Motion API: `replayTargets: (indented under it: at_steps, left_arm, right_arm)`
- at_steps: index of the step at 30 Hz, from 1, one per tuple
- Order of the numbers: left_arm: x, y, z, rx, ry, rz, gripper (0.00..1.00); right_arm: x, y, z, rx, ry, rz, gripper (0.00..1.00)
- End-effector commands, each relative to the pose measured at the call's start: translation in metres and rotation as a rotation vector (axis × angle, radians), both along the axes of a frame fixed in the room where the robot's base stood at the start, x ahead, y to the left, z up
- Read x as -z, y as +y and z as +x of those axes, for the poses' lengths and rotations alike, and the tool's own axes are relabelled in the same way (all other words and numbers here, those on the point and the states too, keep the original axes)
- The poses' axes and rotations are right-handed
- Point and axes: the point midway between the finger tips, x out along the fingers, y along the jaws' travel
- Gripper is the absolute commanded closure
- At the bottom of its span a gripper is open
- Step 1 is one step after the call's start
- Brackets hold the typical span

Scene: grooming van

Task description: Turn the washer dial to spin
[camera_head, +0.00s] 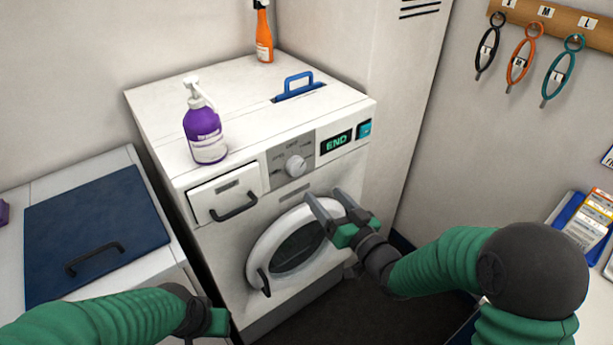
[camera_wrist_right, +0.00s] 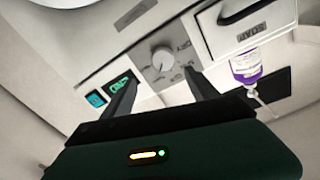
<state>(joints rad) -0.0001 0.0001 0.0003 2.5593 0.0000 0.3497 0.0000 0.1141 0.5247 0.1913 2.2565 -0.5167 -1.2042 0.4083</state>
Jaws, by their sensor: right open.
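The washer (camera_head: 330,105) is white, with a round front door that looks closed. Its dial (camera_head: 295,165) is a light round knob on a grey panel, between the soap drawer (camera_head: 228,187) and a display reading END (camera_head: 336,142). My right gripper (camera_head: 323,193) is open and empty, in front of the washer just below the dial and over the upper part of the door. In the right wrist view the dial (camera_wrist_right: 163,59) shows beyond and between the spread fingers, apart from them. My left gripper (camera_head: 213,321) is low at the left; its fingers are not clear.
A purple pump bottle (camera_head: 204,130), an orange spray bottle (camera_head: 263,35) and a blue handle (camera_head: 298,86) are on the washer top. A blue-lidded cabinet (camera_head: 95,230) stands at the left. Looped tools (camera_head: 522,55) hang on the right wall. Dark floor is clear before the washer.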

Motion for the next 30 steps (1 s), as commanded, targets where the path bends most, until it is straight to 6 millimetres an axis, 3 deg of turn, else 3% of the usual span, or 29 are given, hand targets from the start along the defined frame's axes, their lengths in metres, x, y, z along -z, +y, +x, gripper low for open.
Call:
replayTargets:
  at_steps: [6,12,24,30]
  left_arm:
    - [-0.003,0.000,0.000,0.000,0.001,0.000,0.64]
    - [-0.004,0.000,0.000,-0.001,0.001,0.000,0.64]
    - [-0.004,0.000,0.000,0.000,0.001,0.000,0.64]
    - [-0.004,0.000,0.000,0.000,0.001,0.000,0.64]
  right_arm:
    - [0.000,0.032,0.050,-0.003,-0.001,0.000,0.31]
    - [0.000,0.050,0.084,0.000,0.000,-0.001,0.31]
    - [0.000,0.056,0.094,0.001,0.001,-0.002,0.33]
    - [0.000,0.056,0.094,0.001,0.000,-0.002,0.59]
